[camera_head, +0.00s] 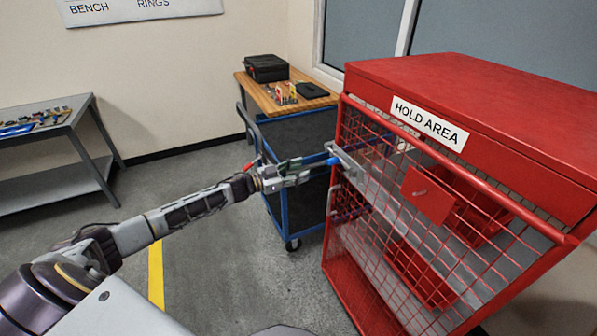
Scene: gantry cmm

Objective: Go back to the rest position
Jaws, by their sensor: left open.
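My left gripper (318,167) is at the end of my left arm, which reaches in from the lower left. Its fingers are open and point right, toward the left edge of the red cage (460,72) marked HOLD AREA. My right gripper is not in view.
A grey bench (55,178) with tools is at the far left. Grey floor with a yellow line (156,274) is clear between.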

